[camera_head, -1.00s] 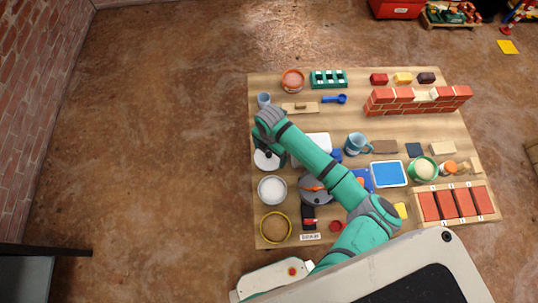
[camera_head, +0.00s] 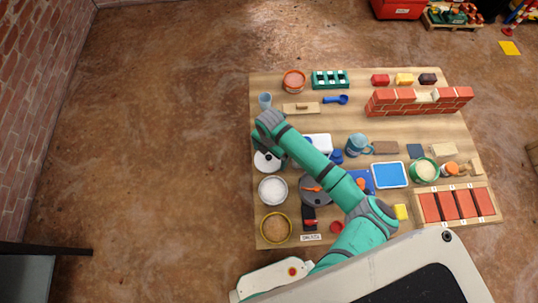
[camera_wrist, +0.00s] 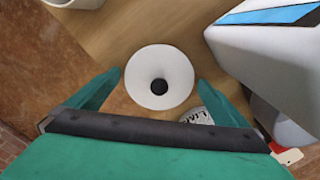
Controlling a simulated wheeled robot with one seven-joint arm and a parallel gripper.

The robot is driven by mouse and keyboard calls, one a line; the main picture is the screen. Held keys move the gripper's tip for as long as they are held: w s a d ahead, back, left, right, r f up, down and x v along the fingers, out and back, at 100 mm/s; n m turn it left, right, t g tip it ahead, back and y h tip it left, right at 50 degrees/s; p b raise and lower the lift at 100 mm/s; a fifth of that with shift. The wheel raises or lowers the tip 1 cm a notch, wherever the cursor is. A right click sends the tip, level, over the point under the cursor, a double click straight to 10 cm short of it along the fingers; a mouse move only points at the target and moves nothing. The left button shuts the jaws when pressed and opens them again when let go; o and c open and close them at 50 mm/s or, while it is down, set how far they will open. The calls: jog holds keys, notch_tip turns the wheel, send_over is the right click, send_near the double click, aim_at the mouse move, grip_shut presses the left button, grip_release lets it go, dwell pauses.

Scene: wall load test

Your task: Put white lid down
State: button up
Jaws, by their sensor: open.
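The white lid (camera_wrist: 176,64) is a round disc with a black knob at its middle. In the wrist view it lies between my gripper's two green fingers. My gripper (camera_wrist: 158,82) is open, with a finger on each side of the lid and small gaps showing near the fingertips. In the head view the lid (camera_head: 267,161) shows just below the end of my arm, near the board's left edge. My arm hides part of the area around it. Whether the lid rests fully on the wood is hard to tell.
A labelled pot (camera_wrist: 198,116) is partly hidden behind the right finger. A white and blue box (camera_wrist: 262,50) stands close at the right. In the head view a bowl of white powder (camera_head: 272,189) sits below the lid, and a blue cup (camera_head: 265,99) stands above.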

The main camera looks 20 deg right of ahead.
aim_at(270, 156)
notch_tip(270, 156, up, 11)
jog(key=w+a+r+m+t+y, duration=0.1)
jog(key=w+a+r+t+y, duration=0.15)
jog(key=a, duration=0.45)
jog(key=w+a+r+m+t+y, duration=0.1)
jog(key=w+a+r, duration=0.1)
jog(key=w+a, duration=0.35)
jog(key=w+a+r+m+t+y, duration=0.1)
jog(key=w+a+r+t+y, duration=0.1)
jog(key=a, duration=0.7)
jog(key=a+r+m+t+y, duration=0.3)
jog(key=a+r+m+t, duration=0.55)
jog(key=a, duration=0.55)
jog(key=s+d+f+m+h, duration=0.2)
jog(key=s+d+m+h, duration=0.15)
jog(key=s, duration=0.35)
jog(key=s+d+f+m+t+h, duration=0.1)
jog(key=s+d+f+m+h, duration=0.15)
jog(key=s+m, duration=0.35)
jog(key=s+d+f+m+h, duration=0.2)
jog(key=s+d+m, duration=0.15)
jog(key=s, duration=0.45)
jog(key=s+d+r, duration=0.1)
jog(key=s+d, duration=0.4)
jog(key=s, duration=0.3)
jog(key=s+d+r, duration=0.2)
jog(key=s+d, duration=0.4)
jog(key=s, duration=0.3)
jog(key=shift+n, duration=0.35)
